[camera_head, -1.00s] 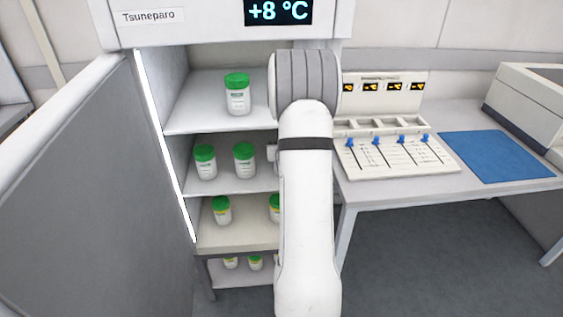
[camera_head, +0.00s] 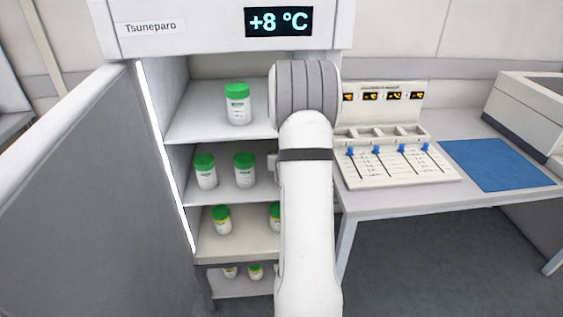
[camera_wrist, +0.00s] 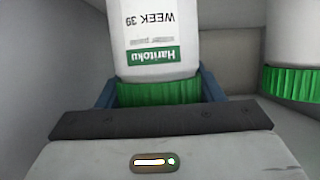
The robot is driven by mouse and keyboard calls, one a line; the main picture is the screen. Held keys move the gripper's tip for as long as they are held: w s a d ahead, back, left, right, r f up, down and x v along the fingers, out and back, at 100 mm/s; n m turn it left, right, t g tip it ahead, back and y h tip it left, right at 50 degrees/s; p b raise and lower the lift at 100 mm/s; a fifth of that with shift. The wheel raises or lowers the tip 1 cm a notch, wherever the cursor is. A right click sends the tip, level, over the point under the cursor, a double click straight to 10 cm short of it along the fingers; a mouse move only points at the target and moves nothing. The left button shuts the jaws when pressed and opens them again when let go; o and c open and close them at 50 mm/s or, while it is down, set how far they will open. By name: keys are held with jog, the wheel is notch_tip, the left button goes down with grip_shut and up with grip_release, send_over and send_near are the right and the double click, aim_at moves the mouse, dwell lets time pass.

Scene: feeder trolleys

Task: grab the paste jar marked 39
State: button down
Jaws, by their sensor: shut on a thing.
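In the wrist view a white paste jar (camera_wrist: 155,35) has a label that reads "WEEK 39" and "Haritoku", upside down in the picture. My gripper (camera_wrist: 158,92) is shut on this jar, with its blue fingers on both sides of the green lid. In the head view my arm hides the gripper and the held jar.
A second jar (camera_wrist: 291,83) with a green lid is close on the right in the wrist view. The open cooler shows jars on several shelves, including a top-shelf jar (camera_head: 238,104). A table with a blue mat (camera_head: 496,164) stands to the right.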

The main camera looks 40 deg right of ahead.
jog(key=shift+r, duration=1.5)
jog(key=s+a+b, duration=0.3)
jog(key=s+a, duration=0.5)
jog(key=s, duration=0.5)
jog(key=shift+s+r, duration=0.15)
jog(key=shift+s, duration=0.1)
